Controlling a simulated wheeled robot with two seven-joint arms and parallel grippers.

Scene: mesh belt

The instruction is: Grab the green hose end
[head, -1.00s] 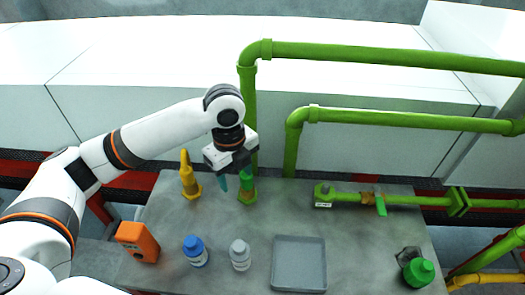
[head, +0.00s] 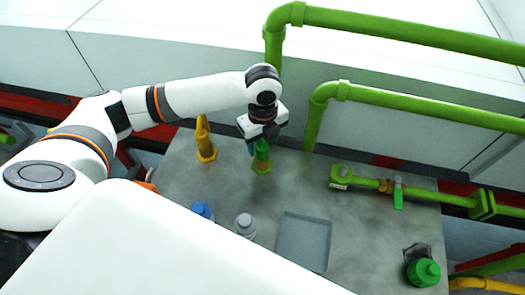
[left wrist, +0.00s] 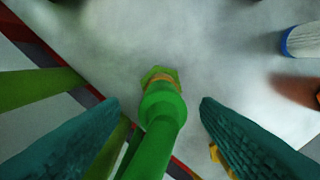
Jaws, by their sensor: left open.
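The green hose end (head: 262,160) stands on the grey table top, with a green hexagonal base and an orange ring just above it. In the left wrist view, the hose end (left wrist: 163,108) rises between my two teal fingers. My left gripper (head: 257,147) is open over its upper part, which it partly hides. In the left wrist view, the fingers of the left gripper (left wrist: 160,105) lie on either side of it, with gaps showing on both sides. My right gripper is not in view.
A yellow hose end (head: 205,142) stands to the left. A blue-capped bottle (head: 202,210), a grey-capped bottle (head: 245,224) and a grey tray (head: 303,240) are nearer. Green pipes (head: 400,30) run behind. A valve with a green handle (head: 398,195) is to the right.

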